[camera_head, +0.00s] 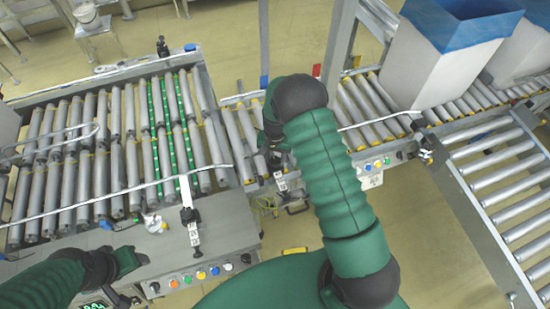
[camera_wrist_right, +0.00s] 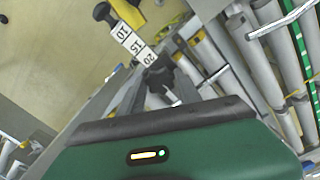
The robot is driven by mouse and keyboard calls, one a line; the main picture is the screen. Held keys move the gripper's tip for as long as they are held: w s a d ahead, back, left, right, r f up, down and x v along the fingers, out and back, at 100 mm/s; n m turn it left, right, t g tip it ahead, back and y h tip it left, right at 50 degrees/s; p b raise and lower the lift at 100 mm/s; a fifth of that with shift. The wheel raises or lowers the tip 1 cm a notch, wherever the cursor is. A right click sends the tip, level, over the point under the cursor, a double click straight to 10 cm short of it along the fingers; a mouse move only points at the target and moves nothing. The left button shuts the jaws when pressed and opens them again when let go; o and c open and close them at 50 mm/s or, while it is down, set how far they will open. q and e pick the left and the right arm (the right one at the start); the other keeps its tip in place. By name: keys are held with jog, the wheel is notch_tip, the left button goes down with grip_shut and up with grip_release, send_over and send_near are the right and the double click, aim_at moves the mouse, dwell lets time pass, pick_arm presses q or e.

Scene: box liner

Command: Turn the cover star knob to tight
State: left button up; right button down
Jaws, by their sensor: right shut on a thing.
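A black star knob (camera_wrist_right: 157,76) shows in the right wrist view, at the end of a white scale strip (camera_wrist_right: 134,44) marked 10, 15, 20. My right gripper (camera_wrist_right: 160,88) has its grey fingers on either side of the knob and is shut on it. In the head view my right gripper (camera_head: 272,154) reaches down at the conveyor's front rail, just above a scale strip (camera_head: 281,182); the arm and hand hide most of the knob there. My left gripper (camera_head: 138,260) is low at the left, over the grey control panel; its fingers are not clear.
Coloured buttons (camera_head: 200,275) line the front panel. A white box with a blue liner (camera_head: 440,60) stands on the right conveyor. Yellowish floor (camera_head: 410,230) is clear at front right.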

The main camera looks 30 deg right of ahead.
aim_at(275, 160)
jog(key=shift+w+r+m, duration=0.1)
jog(key=shift+w+m, duration=0.15)
jog(key=shift+m, duration=0.55)
jog(key=c, duration=1.2)
grip_release()
jog(key=o, duration=0.4)
jog(key=shift+c, duration=0.2)
jog(key=shift+s, duration=0.1)
notch_tip(275, 160, up, 16)
jog(key=b, duration=0.1)
jog(key=shift+r, duration=0.25)
